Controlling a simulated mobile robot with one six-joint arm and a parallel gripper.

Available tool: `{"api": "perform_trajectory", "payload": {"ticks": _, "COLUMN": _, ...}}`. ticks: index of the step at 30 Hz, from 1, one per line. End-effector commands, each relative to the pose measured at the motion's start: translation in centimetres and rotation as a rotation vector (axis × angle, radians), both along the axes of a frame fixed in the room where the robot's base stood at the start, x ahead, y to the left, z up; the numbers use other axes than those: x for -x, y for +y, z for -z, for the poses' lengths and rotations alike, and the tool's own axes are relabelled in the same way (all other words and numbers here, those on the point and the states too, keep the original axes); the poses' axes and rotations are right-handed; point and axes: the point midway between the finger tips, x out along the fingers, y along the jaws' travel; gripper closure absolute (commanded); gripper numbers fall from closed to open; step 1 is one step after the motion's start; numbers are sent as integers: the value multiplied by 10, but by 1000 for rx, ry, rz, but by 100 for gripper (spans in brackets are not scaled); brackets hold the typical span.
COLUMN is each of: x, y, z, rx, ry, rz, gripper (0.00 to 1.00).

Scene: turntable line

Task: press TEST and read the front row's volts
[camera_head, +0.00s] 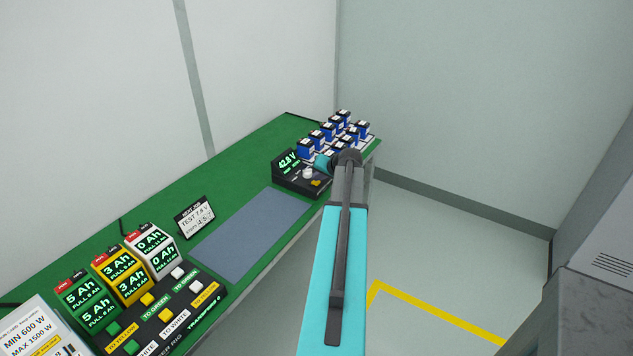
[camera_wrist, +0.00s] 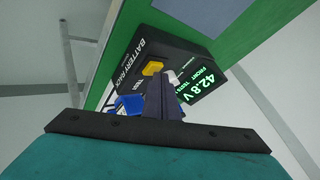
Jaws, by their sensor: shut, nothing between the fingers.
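A black battery rack tester (camera_head: 292,183) stands on the green bench; its side reads "BATTERY RACK" in the wrist view (camera_wrist: 150,45). Its lit display (camera_head: 287,163) reads 42.8 V in green; in the wrist view the display (camera_wrist: 203,86) also shows "FRONT" and smaller text. A white button (camera_head: 308,173) and a yellow button (camera_head: 316,183) are on its top. My gripper (camera_wrist: 163,90) is shut and empty, its fingertips over the tester close to the white button, which they partly hide. I cannot tell if they touch. Blue batteries (camera_head: 306,148) stand in rows behind the tester.
A small card (camera_head: 195,217) on the bench mentions TEST and volts. A grey mat (camera_head: 250,235) lies clear in the middle. Yellow, green and white blocks marked in Ah (camera_head: 122,280) and a button panel (camera_head: 165,312) are at the near left. A wall runs behind the bench.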

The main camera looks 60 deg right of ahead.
Motion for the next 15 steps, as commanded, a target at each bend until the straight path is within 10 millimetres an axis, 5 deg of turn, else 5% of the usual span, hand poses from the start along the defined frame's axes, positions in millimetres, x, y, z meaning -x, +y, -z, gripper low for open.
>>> {"api": "perform_trajectory", "payload": {"ticks": 15, "x": 0, "y": 0, "z": -15, "rx": -1, "ry": 0, "rz": 1, "gripper": 100}}
